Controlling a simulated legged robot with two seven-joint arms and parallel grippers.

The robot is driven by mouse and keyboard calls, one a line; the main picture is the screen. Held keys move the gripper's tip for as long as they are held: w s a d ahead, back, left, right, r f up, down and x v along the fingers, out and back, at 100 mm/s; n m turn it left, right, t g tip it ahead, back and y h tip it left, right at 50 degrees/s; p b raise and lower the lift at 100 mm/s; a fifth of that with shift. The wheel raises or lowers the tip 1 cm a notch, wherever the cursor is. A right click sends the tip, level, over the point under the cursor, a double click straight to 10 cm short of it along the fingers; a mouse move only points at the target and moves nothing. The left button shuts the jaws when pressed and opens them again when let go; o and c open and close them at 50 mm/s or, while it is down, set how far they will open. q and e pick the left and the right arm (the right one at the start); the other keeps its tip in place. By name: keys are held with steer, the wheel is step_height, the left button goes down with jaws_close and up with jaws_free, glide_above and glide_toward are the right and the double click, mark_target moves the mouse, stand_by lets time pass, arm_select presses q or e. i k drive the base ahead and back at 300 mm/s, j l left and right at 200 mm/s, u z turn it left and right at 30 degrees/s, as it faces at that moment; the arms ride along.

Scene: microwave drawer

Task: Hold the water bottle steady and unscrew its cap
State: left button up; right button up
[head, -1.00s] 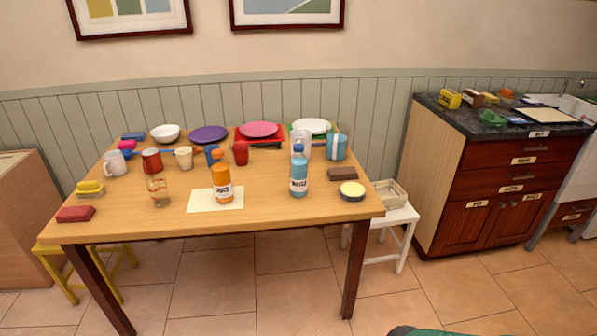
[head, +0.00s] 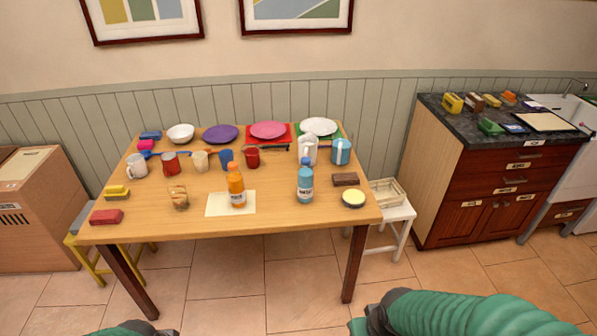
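The water bottle (head: 305,184) is light blue with a white label and a darker blue cap (head: 305,162). It stands upright near the front right of the wooden table (head: 270,220), with its cap on. An orange juice bottle (head: 237,188) stands to its left on a cream mat (head: 216,207). Green parts of my arms show at the bottom edge, a large one at lower right and a small one at lower left. Neither gripper's fingers can be seen. Nothing touches the water bottle.
A glass (head: 179,198) stands left of the mat. A brown block (head: 345,179) and a round yellow-topped tin (head: 353,198) lie right of the bottle. A white pitcher (head: 308,148), mugs and plates fill the back. The table's front edge near the bottle is clear.

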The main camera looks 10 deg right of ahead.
mark_target(305, 174)
steer(key=i+l+u, duration=0.25)
steer(key=u, duration=0.2)
steer(key=i+l+u, duration=0.15)
steer(key=l+u, duration=0.3)
steer(key=l, duration=0.1)
